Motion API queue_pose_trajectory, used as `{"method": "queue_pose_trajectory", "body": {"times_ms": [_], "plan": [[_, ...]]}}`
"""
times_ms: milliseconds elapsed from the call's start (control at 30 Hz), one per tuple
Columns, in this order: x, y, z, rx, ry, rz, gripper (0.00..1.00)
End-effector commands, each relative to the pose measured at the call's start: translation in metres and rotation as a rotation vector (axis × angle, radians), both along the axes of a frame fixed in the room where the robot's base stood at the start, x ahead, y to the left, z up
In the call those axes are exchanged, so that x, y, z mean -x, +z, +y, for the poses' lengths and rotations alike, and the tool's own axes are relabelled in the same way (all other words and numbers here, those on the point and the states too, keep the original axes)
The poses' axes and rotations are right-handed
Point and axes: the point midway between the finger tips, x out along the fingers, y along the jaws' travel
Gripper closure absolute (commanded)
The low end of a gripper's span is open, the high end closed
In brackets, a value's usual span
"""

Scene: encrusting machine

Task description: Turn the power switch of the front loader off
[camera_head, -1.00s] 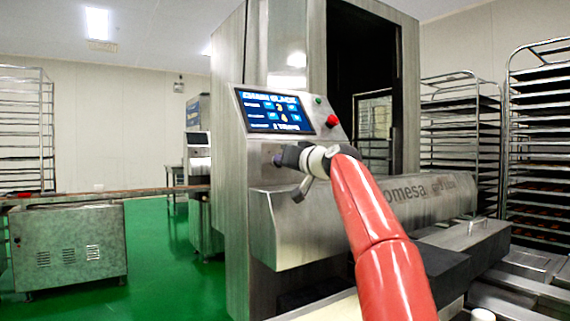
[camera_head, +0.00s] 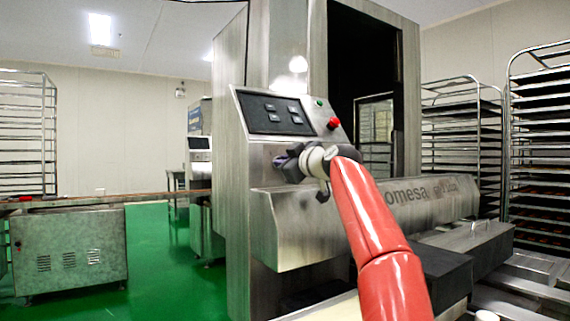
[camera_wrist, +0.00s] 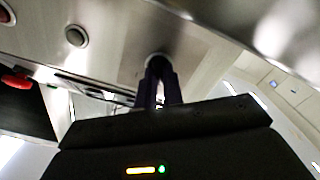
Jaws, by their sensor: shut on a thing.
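The front loader (camera_head: 240,165) is a brushed-metal machine with a slanted control panel. Its screen (camera_head: 272,112) is dark, with only faint grey button outlines. My gripper (camera_head: 281,162) is at the front face below the screen, shut on the power switch, which it mostly hides in the head view. In the wrist view, both dark fingers of my gripper (camera_wrist: 160,80) close around the small round power switch (camera_wrist: 157,60) on the metal panel. The switch's exact angle cannot be read.
A red button (camera_head: 333,123) and a small green button (camera_head: 319,103) sit right of the screen. Tray racks (camera_head: 465,140) stand at the right. A conveyor (camera_head: 70,245) is at the left, with open green floor (camera_head: 160,255) between.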

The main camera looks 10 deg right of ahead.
Motion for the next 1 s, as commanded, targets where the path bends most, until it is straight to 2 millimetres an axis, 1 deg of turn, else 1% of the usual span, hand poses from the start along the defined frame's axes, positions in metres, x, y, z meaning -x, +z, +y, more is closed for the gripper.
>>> {"method": "queue_pose_trajectory", "body": {"times_ms": [200, 400, 933, 967, 1000], "plan": [[0.0006, 0.0, 0.0005, 0.108, 0.0, -0.046, 1.0], [0.0007, 0.0, 0.0007, 0.162, 0.0, -0.069, 1.0], [0.0008, -0.0003, 0.0011, 0.183, 0.001, -0.076, 1.0], [0.0008, -0.0003, 0.0011, 0.183, 0.001, -0.076, 0.88], [0.0008, -0.0003, 0.0011, 0.183, 0.001, -0.076, 0.83]]}}
